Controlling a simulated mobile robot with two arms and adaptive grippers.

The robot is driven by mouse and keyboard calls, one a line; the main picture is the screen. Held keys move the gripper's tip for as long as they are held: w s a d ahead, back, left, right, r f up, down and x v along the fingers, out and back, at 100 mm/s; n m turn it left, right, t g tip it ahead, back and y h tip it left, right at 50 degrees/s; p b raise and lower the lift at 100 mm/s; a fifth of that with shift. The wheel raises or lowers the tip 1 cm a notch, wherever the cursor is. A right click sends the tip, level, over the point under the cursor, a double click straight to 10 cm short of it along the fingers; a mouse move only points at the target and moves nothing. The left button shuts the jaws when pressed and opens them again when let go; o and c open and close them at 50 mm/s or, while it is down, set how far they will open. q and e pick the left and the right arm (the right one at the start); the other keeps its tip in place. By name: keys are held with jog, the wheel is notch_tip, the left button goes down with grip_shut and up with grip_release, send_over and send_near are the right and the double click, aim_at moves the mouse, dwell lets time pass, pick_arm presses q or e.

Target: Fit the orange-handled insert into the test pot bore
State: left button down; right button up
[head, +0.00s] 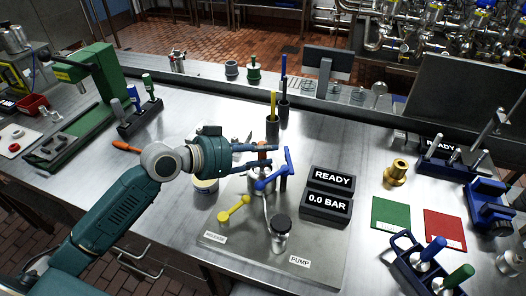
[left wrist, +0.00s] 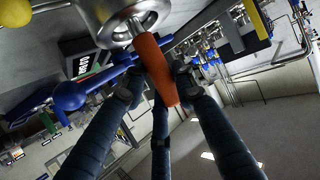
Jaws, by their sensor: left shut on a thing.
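My left gripper (head: 271,158) reaches in from the left over the test rig, and its dark fingers are closed around the orange handle (head: 263,147) of the insert. In the left wrist view the fingers (left wrist: 158,82) surround this orange handle (left wrist: 152,65), whose metal end meets the top of the round silver test pot (left wrist: 112,22). How deep the metal part sits in the bore is hidden. The test pot (head: 259,185) stands on the grey rig plate, partly covered by the fingers. My right gripper is out of view.
A blue lever (head: 272,181) stands close to the fingers, and a yellow-knobbed handle (head: 234,210) is in front. The READY and 0.0 BAR displays (head: 327,207) are to the right. A green mat (head: 391,214) and a red mat (head: 445,229) lie farther right.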

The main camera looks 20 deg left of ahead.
pick_arm(q)
jog(key=c, duration=1.4)
grip_release()
jog(key=shift+r, duration=0.15)
jog(key=shift+b+v, duration=1.65)
jog(key=shift+v, duration=4.35)
